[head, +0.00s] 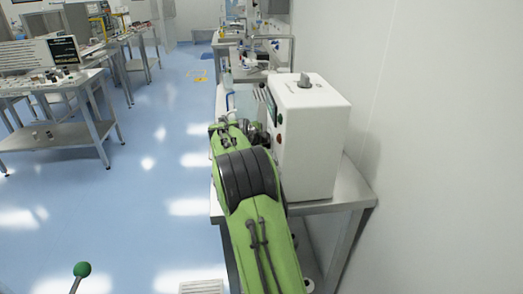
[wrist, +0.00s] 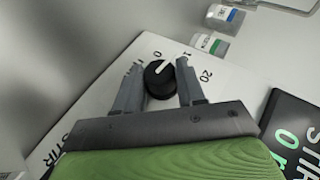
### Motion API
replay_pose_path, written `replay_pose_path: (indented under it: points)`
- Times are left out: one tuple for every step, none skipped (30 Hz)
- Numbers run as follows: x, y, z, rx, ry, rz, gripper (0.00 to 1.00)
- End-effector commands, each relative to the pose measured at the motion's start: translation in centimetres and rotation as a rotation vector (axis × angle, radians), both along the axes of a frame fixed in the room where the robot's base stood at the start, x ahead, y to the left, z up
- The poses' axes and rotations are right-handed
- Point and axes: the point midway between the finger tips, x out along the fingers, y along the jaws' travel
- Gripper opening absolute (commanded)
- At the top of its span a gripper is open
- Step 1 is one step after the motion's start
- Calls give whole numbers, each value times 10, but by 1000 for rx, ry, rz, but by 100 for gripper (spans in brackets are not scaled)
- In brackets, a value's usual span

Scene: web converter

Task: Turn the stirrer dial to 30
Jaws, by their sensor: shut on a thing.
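The black stirrer dial (wrist: 160,80) shows in the wrist view on a white panel (wrist: 85,118). Its white pointer line aims up and slightly right, between the 0 mark and a partly hidden mark starting with 1. A 20 mark (wrist: 206,75) is further right; I cannot make out a 30. My gripper (wrist: 160,86) is shut on the dial, one finger on each side. A dark display (wrist: 290,130) at the right reads STIR with green characters, cut off by the frame. In the head view my green arm hides the gripper and dial.
A white cabinet (head: 318,130) with a knob on top stands on a metal table (head: 345,190) beside the right wall. Small labelled containers (wrist: 224,18) lie beyond the panel. Benches with equipment (head: 60,95) stand at the left; the blue floor (head: 160,190) between is clear.

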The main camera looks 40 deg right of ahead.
Motion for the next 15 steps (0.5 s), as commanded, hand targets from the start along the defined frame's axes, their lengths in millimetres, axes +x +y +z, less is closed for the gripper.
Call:
replay_pose_path:
  points:
    - [0,0,-8,-16,-26,1,9]
    - [0,0,-9,-24,-38,0,9]
    - [0,0,-9,-36,-53,0,9]
    - [-1,0,-9,-44,-65,-1,9]
    - [-1,0,-9,-52,-78,-1,9]
    - [-1,0,-10,-63,-94,-1,9]
    - [-1,0,-10,-71,-106,-1,9]
    - [-1,0,-10,-81,-118,0,9]
    - [-1,1,-10,-93,-135,-1,9]
    - [-2,1,-10,-105,-151,-1,9]
    - [-2,1,-10,-119,-172,-2,8]
    - [-3,1,-8,-137,-196,-3,8]
    - [-3,1,-7,-147,-211,-4,8]
    - [-3,1,-6,-156,-223,-3,8]
    - [-3,1,-5,-164,-236,-2,8]
